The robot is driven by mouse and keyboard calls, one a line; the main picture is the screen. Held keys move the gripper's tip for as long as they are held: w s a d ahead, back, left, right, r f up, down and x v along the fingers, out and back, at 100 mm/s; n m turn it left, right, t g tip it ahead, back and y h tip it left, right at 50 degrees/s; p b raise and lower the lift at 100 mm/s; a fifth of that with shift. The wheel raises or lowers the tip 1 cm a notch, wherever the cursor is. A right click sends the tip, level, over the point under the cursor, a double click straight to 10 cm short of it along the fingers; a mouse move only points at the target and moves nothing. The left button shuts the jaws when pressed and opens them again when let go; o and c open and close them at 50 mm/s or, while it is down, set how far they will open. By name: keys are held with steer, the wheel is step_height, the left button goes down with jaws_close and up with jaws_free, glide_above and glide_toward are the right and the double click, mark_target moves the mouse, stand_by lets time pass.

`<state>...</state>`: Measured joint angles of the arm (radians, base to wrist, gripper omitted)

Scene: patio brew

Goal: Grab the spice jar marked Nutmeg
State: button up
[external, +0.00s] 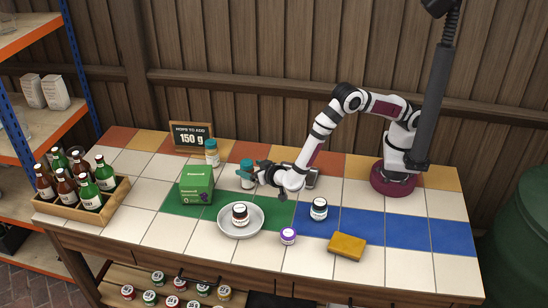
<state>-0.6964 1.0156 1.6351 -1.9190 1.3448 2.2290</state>
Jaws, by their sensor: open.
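Several small jars stand on the tiled table, and their labels are too small to read, so I cannot tell which is Nutmeg. A teal-lidded jar (247,175) stands at my gripper (259,174), which is open and low over the table, pointing left. I cannot tell whether this jar is between the fingers or just beyond them. Another teal-lidded jar (211,153) stands farther back. A black-lidded jar (240,214) sits on a plate (227,231). A second black-lidded jar (319,209) stands on blue tiles. A purple-lidded jar (288,236) is near the front.
A green box (196,183) stands left of my gripper. A sign reading 150 g (191,137) is at the back. A crate (82,215) of bottles is at the left. A yellow sponge (347,246) lies front right. The table's right side is mostly clear.

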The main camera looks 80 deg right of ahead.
steer(key=x, duration=0.6)
steer(key=shift+d, duration=0.2)
jaws_close()
steer(key=shift+r, duration=0.1)
